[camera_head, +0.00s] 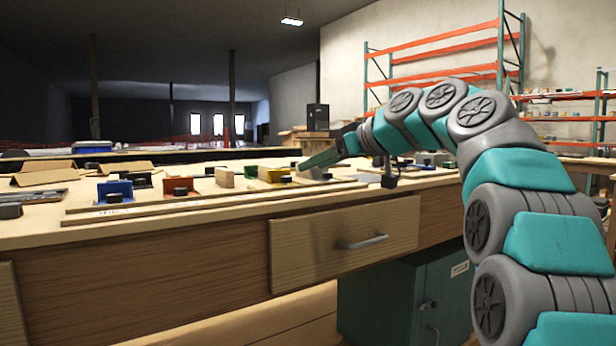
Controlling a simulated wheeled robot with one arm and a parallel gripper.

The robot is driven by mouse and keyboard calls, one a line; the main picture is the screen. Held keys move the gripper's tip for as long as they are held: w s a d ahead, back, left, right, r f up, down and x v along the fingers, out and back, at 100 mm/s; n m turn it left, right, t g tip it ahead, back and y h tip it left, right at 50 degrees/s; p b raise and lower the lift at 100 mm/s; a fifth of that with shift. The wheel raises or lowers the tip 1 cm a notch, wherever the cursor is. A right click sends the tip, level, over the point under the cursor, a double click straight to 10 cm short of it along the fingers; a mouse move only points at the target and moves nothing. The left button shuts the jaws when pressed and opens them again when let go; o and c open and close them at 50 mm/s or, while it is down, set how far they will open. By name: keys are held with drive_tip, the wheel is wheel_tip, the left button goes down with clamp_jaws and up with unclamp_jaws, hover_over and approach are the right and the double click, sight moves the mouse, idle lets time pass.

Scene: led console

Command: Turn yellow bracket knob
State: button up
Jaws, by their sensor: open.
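The yellow bracket (270,174) stands on the wooden board on the workbench, a little left of the picture's middle. A small dark knob (286,179) shows at its right front side. My gripper (303,167) reaches in from the right, pointing left and down. Its tip is just right of and above the yellow bracket, seemingly apart from the knob. The fingers overlap in this side view, and the gap between them is hard to see. I see nothing held in it.
A drawer (342,243) is below the bench top. Cardboard pieces lie at the back left.

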sight(288, 177)
drive_tip(key=x, duration=0.7)
drive_tip(key=shift+w+a+f+p, duration=0.1)
drive_tip(key=shift+a+f+p, duration=0.15)
drive_tip(key=shift+p, duration=0.15)
drive_tip(key=shift+c, duration=0.2)
clamp_jaws()
